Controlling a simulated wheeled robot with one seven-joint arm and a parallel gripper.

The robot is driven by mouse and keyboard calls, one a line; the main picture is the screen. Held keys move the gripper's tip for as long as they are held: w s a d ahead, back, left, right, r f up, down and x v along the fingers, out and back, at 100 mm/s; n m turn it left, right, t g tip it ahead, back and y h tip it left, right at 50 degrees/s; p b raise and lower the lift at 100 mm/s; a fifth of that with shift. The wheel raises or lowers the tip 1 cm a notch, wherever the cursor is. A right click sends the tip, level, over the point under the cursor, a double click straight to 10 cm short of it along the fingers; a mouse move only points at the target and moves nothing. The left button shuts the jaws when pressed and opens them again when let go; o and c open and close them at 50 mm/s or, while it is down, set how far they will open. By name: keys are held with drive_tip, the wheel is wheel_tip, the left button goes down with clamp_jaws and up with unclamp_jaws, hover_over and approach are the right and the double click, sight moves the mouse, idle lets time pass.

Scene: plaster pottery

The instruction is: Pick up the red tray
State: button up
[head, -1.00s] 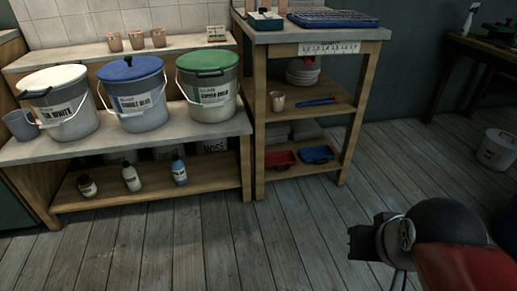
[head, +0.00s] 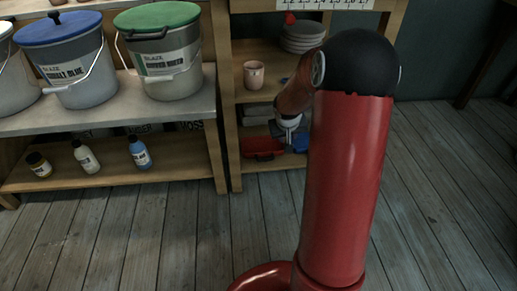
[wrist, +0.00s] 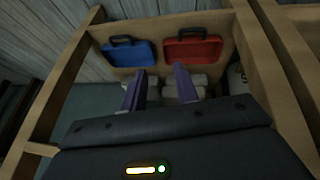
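The red tray (head: 262,148) lies on the bottom shelf of the wooden shelf unit, at the left, in the head view. In the wrist view the red tray (wrist: 193,50) is at the upper right, with a dark handle, beyond my fingers. My gripper (wrist: 160,80) is open, with its two fingers apart and nothing seen between them. In the head view my gripper (head: 288,125) is in front of the shelf unit, by the two trays. My arm hides part of that area.
A blue tray (wrist: 128,54) lies beside the red one; it is partly hidden in the head view. Wooden posts (wrist: 284,55) and the shelf above bound the opening. A cup (head: 254,74) and stacked plates (head: 303,36) stand higher up. The floor in front is clear.

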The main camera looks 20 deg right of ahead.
drive_tip(key=w+d+f+m+y+b, duration=0.1)
drive_tip(key=w+d+f, duration=0.15)
drive_tip(key=f, duration=0.65)
drive_tip(key=w+d+f+y+b, duration=0.1)
drive_tip(key=d+f, duration=0.2)
drive_tip(key=f, duration=0.5)
drive_tip(key=w+d, duration=0.1)
drive_tip(key=w, duration=0.6)
drive_tip(key=w+d, duration=0.1)
drive_tip(key=w, duration=0.3)
drive_tip(key=shift+w+d+f, duration=0.2)
drive_tip(key=shift+d, duration=0.15)
drive_tip(key=x, duration=0.5)
drive_tip(key=shift+w+d, duration=0.1)
drive_tip(key=shift+w, duration=0.1)
drive_tip(key=shift+r, duration=0.1)
clamp_jaws()
